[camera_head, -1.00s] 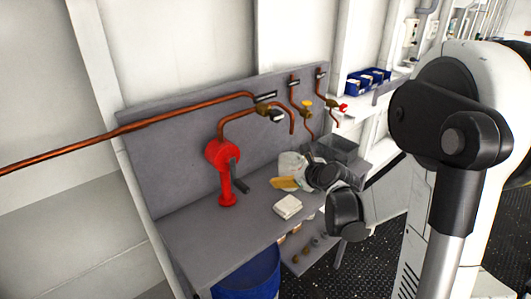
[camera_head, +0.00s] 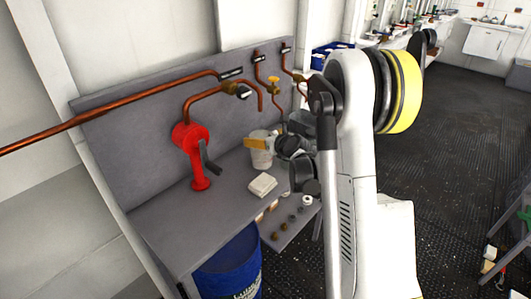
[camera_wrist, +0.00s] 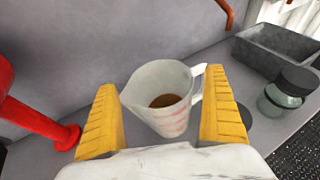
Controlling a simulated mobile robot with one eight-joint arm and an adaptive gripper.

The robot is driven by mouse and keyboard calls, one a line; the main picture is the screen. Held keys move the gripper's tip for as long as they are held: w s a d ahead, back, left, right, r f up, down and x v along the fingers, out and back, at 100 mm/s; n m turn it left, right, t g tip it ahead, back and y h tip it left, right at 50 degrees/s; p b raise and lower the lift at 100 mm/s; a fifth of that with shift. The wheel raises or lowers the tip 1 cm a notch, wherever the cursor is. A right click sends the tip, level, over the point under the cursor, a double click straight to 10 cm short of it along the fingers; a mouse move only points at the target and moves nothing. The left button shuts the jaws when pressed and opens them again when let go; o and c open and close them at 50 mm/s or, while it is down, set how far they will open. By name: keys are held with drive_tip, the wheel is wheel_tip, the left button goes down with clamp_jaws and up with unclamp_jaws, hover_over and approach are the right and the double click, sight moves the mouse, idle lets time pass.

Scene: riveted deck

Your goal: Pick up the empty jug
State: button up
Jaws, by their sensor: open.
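The jug (camera_wrist: 160,98) is a whitish, see-through measuring jug with red markings and a handle on its right side. It stands upright on the grey bench, and a brown patch shows at its bottom inside; I cannot tell whether that is liquid. In the head view the jug (camera_head: 262,158) is partly hidden by my gripper (camera_head: 257,143). In the wrist view my gripper (camera_wrist: 160,85) is open, with one yellow finger on each side of the jug. The right finger is close to the handle; I cannot tell whether it touches.
A red hand pump (camera_head: 192,140) stands left of the jug. A folded white cloth (camera_head: 262,185) lies in front. A grey bin (camera_wrist: 275,48) and a dark-lidded glass jar (camera_wrist: 286,88) are to the right. Copper pipes (camera_head: 150,97) run above the bench; a blue barrel (camera_head: 230,268) stands below.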

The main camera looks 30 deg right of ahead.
drive_tip(key=shift+x, duration=1.05)
drive_tip(key=shift+s, duration=0.1)
drive_tip(key=c, duration=1.4)
drive_tip(key=shift+r, duration=0.1)
